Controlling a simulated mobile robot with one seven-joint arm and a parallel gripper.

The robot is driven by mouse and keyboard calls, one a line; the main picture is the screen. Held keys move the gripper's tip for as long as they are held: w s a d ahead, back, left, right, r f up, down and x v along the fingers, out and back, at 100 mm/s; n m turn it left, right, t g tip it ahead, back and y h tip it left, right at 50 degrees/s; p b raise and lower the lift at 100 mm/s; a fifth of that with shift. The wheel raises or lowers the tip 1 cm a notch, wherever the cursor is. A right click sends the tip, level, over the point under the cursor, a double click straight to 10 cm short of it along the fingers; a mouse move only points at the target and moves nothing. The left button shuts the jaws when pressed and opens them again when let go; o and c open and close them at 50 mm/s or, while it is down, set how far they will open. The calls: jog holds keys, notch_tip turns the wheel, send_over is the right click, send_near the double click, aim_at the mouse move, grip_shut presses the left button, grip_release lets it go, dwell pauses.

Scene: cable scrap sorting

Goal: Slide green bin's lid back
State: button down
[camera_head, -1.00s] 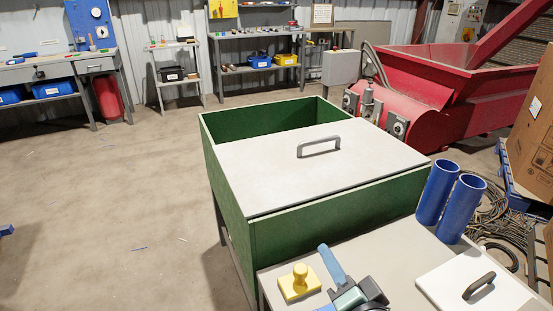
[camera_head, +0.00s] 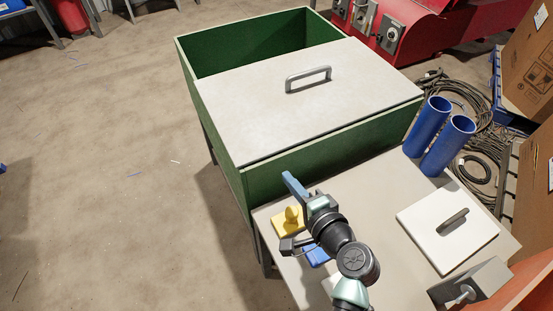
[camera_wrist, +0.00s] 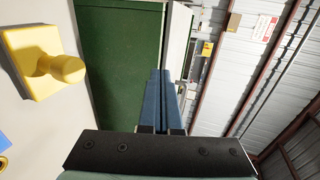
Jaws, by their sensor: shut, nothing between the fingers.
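The green bin (camera_head: 330,160) stands beyond the table and is partly covered by its pale grey lid (camera_head: 310,108). A grey bar handle (camera_head: 308,79) stands up from the lid near its far edge. The far part of the bin is uncovered and shows the dark green inside. My gripper (camera_head: 290,180) is shut and empty, in front of the bin's near wall and apart from the handle. In the wrist view its blue fingers (camera_wrist: 160,98) lie together, with the green wall (camera_wrist: 120,75) ahead and the lid's edge (camera_wrist: 178,40) to its right.
A yellow block with a knob (camera_head: 287,222) sits on the grey table (camera_head: 385,205) close to my gripper. Two blue tubes (camera_head: 428,124) stand at the table's right. A white plate with a dark handle (camera_head: 445,235) lies at the near right. Cables (camera_head: 463,100) lie on the floor behind.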

aim_at(270, 154)
jog(key=x, duration=0.4)
jog(key=r+x, duration=0.1)
jog(key=x, duration=0.2)
jog(key=shift+w+a+r, duration=0.1)
